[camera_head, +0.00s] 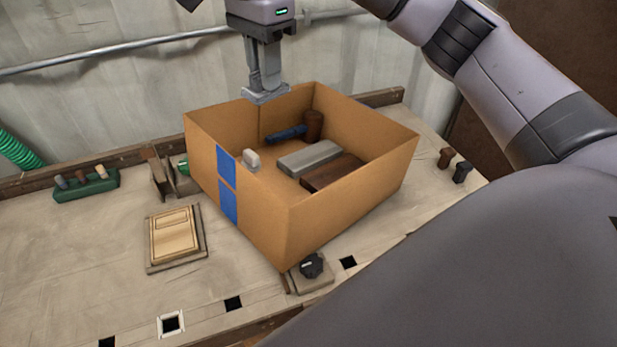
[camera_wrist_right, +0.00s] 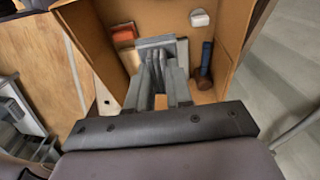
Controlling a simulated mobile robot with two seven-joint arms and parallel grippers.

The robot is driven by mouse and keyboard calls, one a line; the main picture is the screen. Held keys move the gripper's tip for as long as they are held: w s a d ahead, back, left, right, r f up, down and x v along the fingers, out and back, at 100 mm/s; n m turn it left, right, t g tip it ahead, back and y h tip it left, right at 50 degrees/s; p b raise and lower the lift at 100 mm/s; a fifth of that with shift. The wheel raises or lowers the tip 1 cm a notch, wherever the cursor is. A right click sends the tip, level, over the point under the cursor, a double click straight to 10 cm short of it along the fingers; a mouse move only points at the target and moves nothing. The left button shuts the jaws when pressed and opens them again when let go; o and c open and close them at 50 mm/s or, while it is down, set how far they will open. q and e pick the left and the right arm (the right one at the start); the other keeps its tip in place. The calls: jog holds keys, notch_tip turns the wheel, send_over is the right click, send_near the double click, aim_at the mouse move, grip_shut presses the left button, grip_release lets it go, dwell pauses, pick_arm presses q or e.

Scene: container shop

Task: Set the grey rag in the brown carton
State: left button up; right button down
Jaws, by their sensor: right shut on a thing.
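My right gripper (camera_head: 265,88) is shut on the grey rag (camera_head: 268,97), a small flat grey piece at its fingertips. In the right wrist view the rag (camera_wrist_right: 157,41) shows at the far end of the fingers, with the carton's inside behind it. The brown carton (camera_head: 250,205) stands open on the bench with blue tape on its side. In the head view the rag appears in front of the carton's far left rim, held up from the carton floor. My left gripper is not in view.
The carton holds a grey block (camera_head: 309,157), a dark brown block (camera_head: 333,172), a small white item (camera_head: 252,160) and a blue-handled mallet (camera_head: 287,134). A wooden panel (camera_head: 174,236), a green rack (camera_head: 87,185) and a black knob (camera_head: 311,265) stand around it. The bench's left front is mostly clear.

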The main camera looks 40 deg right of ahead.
jog(key=shift+s+d+f, duration=0.1)
jog(key=shift+f, duration=0.35)
jog(key=shift+f+b, duration=0.7)
jog(key=shift+f, duration=8.85)
